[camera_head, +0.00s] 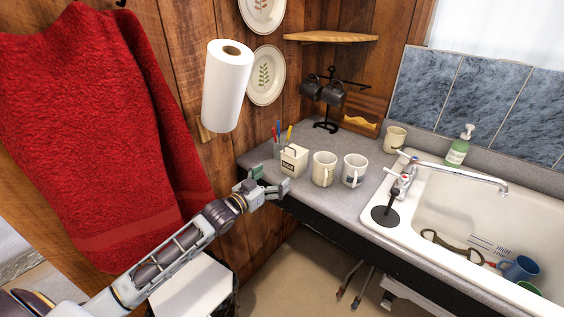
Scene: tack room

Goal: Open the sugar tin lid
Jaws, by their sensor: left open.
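The sugar tin (294,163) is a small cream box with a dark label, standing upright near the left end of the grey counter. A thin dark shape, perhaps a handle, shows at its top. The lid is too small to tell whether it is shut. My left gripper (272,180) is open at the counter's front left edge. It is just in front of the tin and a little to its left, with its fingers pointing toward the counter. No object shows between its fingers. My right gripper is not in view.
Two light mugs (324,169) (354,171) stand right of the tin. A cup of pens (279,148) stands close behind it. A dark mug rack (326,100) is farther back. The sink (440,205) fills the right side. A paper roll (227,86) hangs above left.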

